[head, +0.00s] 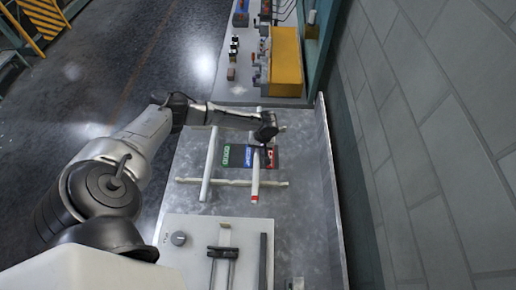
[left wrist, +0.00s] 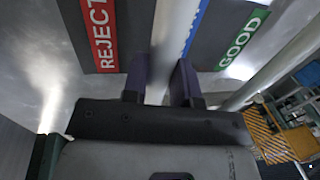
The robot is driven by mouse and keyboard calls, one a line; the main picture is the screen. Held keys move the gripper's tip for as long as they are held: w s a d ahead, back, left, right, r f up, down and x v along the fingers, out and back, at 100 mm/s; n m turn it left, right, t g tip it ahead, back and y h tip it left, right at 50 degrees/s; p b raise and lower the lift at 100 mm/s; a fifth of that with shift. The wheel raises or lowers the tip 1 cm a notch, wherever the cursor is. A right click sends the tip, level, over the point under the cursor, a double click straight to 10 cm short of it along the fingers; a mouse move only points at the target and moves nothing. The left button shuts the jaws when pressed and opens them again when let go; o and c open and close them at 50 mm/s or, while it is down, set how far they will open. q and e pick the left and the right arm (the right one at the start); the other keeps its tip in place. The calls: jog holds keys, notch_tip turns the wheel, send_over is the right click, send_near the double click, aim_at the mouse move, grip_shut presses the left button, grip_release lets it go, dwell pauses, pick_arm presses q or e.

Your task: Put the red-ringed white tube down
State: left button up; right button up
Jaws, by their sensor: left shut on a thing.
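The red-ringed white tube (head: 255,182) runs lengthwise over the grey metal bench, its red ring near the close end. My left gripper (head: 267,146) is over its far part. In the left wrist view my left gripper's two dark fingers (left wrist: 163,75) are shut on the white tube (left wrist: 174,40), which passes between them. A second white tube (head: 209,163) lies to the left, roughly parallel. A pale crossbar (head: 228,183) runs crosswise near the close ends of both tubes. I cannot tell whether the held tube touches it. My right gripper is not in view.
A green GOOD label (head: 226,155), a blue label (head: 249,157) and a red REJECT label (head: 271,157) lie side by side on the bench (head: 305,205). A panel with a knob (head: 179,238) is in front. A yellow box (head: 286,62) stands beyond. A wall is at right.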

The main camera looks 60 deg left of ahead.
pick_arm(q)
jog(key=shift+f, duration=0.15)
jog(key=shift+f, duration=0.4)
jog(key=o, duration=0.9)
jog(key=shift+o, duration=0.2)
